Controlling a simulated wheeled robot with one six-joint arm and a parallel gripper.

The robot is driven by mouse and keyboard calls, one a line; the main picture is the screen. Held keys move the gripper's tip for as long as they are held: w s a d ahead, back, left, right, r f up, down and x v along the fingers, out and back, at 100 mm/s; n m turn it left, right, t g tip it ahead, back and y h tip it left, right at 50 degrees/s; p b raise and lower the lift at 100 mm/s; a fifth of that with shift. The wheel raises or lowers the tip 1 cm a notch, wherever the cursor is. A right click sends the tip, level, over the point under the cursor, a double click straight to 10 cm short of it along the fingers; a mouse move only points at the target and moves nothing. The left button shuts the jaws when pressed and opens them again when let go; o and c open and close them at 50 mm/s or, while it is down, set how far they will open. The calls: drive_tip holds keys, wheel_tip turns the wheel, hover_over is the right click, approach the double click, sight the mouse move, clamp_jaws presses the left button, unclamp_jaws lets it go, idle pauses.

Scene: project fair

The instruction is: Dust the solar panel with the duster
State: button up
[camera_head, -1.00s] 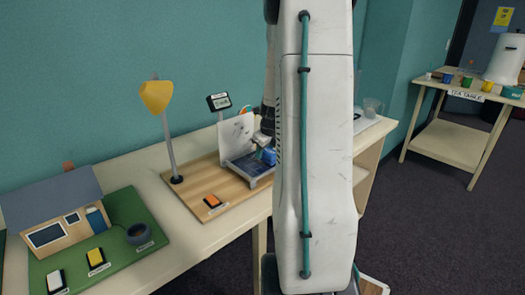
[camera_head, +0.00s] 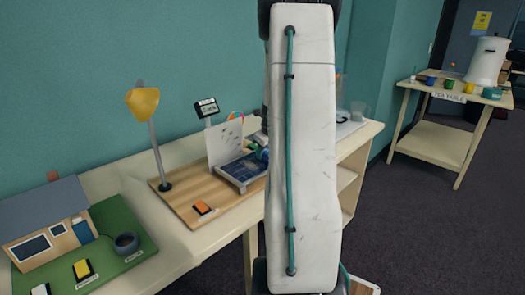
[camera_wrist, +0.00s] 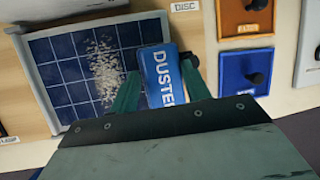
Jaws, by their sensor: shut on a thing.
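The solar panel (camera_wrist: 70,75) is a dark blue gridded panel in a pale frame, with a patch of pale dust (camera_wrist: 105,68) on its right part in the wrist view. It also shows in the head view (camera_head: 243,168), on a wooden board and partly hidden by my arm. The duster (camera_wrist: 163,76) is a blue block lettered "DUSTER". My gripper (camera_wrist: 162,85) is shut on it, with a teal finger on each side. The duster is at the panel's right edge, beside the dust. I cannot tell whether it touches the panel.
A white upright board (camera_head: 226,143) stands behind the panel. A yellow lamp (camera_head: 143,104) and an orange switch (camera_head: 203,208) share the wooden board. A model house (camera_head: 45,232) is at the left. Framed orange and blue plates (camera_wrist: 244,72) lie right of the duster.

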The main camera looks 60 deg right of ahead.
drive_tip(key=shift+o, duration=0.2)
drive_tip(key=shift+w+d+r, duration=0.3)
drive_tip(key=shift+w+d, duration=0.3)
drive_tip(key=shift+w, duration=0.2)
drive_tip(key=shift+w+a+f, duration=0.15)
drive_tip(key=shift+w+a, duration=0.1)
drive_tip(key=shift+a, duration=0.9)
drive_tip(key=shift+w+a+f, duration=0.1)
drive_tip(key=shift+w+a, duration=0.15)
drive_tip(key=shift+a, duration=0.9)
drive_tip(key=shift+w+a+f, duration=0.15)
drive_tip(key=shift+w+a, duration=0.1)
drive_tip(key=shift+a, duration=0.9)
drive_tip(key=shift+c, duration=0.4)
drive_tip(key=shift+w+a, duration=0.2)
drive_tip(key=shift+a, duration=0.6)
drive_tip(key=shift+w+a, duration=0.15)
drive_tip(key=shift+a, duration=0.65)
drive_tip(key=shift+w+d+r, duration=0.1)
drive_tip(key=shift+w+d, duration=0.1)
drive_tip(key=shift+w, duration=0.6)
drive_tip(key=shift+s+d, duration=0.35)
drive_tip(key=shift+d, duration=1.2)
drive_tip(key=shift+s+d, duration=0.4)
drive_tip(key=shift+d, duration=1.2)
drive_tip(key=shift+s+d, duration=0.35)
drive_tip(key=shift+d, duration=1.35)
